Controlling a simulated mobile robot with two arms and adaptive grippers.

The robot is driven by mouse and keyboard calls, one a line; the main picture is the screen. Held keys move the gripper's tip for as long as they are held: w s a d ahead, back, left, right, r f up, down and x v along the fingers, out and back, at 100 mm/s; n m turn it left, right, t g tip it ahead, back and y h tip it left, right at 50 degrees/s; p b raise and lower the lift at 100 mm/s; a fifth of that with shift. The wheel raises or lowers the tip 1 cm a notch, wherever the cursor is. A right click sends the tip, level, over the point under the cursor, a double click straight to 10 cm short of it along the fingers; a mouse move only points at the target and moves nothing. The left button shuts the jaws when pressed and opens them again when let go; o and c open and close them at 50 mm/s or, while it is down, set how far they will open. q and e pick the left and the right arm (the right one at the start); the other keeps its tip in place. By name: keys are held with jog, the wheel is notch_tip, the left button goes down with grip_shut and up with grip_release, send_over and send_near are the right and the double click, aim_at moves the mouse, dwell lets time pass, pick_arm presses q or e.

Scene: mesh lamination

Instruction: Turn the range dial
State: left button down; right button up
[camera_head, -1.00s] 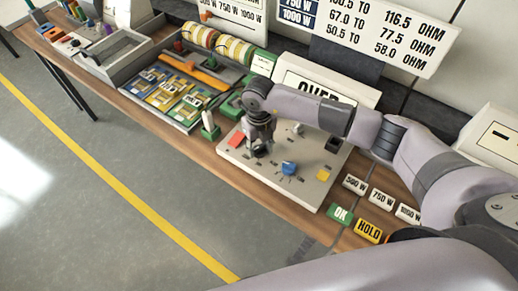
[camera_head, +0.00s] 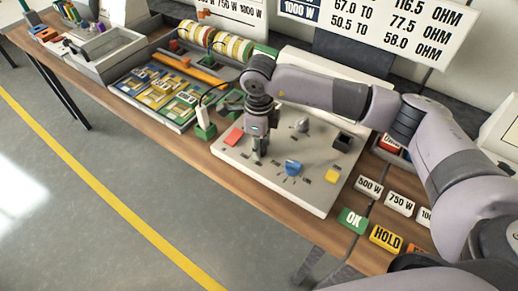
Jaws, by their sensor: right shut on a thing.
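A pale panel (camera_head: 318,200) lies on the bench. It carries a blue knob with tick marks (camera_head: 292,167), a grey knob (camera_head: 303,125), a red square (camera_head: 233,137), a yellow square (camera_head: 332,175) and a black block (camera_head: 342,140). My right gripper (camera_head: 257,156) points down over the panel's left part, left of the blue knob. It is shut on a small dial there, which the fingers mostly hide; its place fits the range dial. My left gripper is not in view.
Behind the panel stands a white display box (camera_head: 325,66), partly covered by my right arm. A tray of boards (camera_head: 190,122) lies to the left with a green stand (camera_head: 204,128) beside it. Label blocks, such as OK (camera_head: 353,220) and HOLD (camera_head: 386,239), lie at right front.

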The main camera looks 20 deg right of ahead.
jog(key=shift+n+b, duration=0.3)
jog(key=shift+n, duration=0.1)
jog(key=shift+c, duration=0.2)
jog(key=o, duration=1.1)
jog(key=shift+o, duration=0.2)
notch_tip(320, 180, up, 12)
